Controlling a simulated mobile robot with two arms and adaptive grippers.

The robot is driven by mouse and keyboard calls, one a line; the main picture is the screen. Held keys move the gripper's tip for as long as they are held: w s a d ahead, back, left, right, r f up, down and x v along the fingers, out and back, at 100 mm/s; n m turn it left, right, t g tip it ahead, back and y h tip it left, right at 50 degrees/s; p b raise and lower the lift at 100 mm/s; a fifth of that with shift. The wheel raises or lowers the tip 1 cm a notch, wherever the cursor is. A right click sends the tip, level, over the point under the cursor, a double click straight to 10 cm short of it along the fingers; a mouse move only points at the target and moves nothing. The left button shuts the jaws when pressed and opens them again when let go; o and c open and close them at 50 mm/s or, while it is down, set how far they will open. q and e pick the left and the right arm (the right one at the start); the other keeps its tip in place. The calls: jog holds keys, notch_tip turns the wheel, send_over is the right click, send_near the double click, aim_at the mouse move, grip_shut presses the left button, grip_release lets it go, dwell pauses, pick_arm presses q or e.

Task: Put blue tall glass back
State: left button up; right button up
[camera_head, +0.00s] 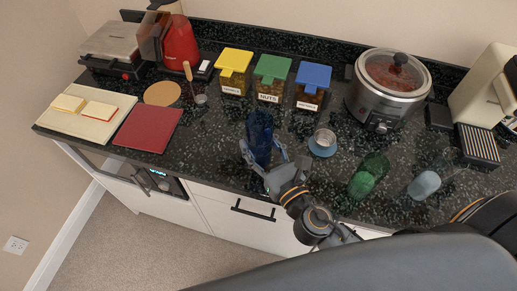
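The blue tall glass (260,132) stands upright near the front edge of the dark counter, left of centre. My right gripper (262,150) comes in from the lower right, with one finger on each side of the glass. Its fingers and palm hide part of the lower glass. I cannot tell whether the fingers touch the glass or stand a little apart from it. My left gripper is not in view.
Jars with yellow (233,61), green (272,68) and blue (314,74) lids stand behind the glass. A small glass on a blue coaster (323,150), a green glass (369,173) and a clear glass (424,185) are to the right. A slow cooker (383,104) stands behind them.

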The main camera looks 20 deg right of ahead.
jog(key=shift+w+d+f, duration=0.1)
jog(key=shift+w+f, duration=0.45)
jog(key=shift+f, duration=0.2)
jog(key=shift+w+f+b, duration=0.25)
jog(key=shift+b, duration=0.05)
jog(key=f, duration=0.1)
jog(key=f+b, duration=0.1)
jog(key=f, duration=0.1)
jog(key=shift+w+d, duration=0.15)
jog(key=shift+w, duration=0.05)
jog(key=shift+f+b, duration=0.3)
jog(key=shift+b, duration=0.2)
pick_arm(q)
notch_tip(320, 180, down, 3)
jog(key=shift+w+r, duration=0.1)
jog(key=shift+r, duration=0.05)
pick_arm(e)
jog(key=shift+r, duration=0.1)
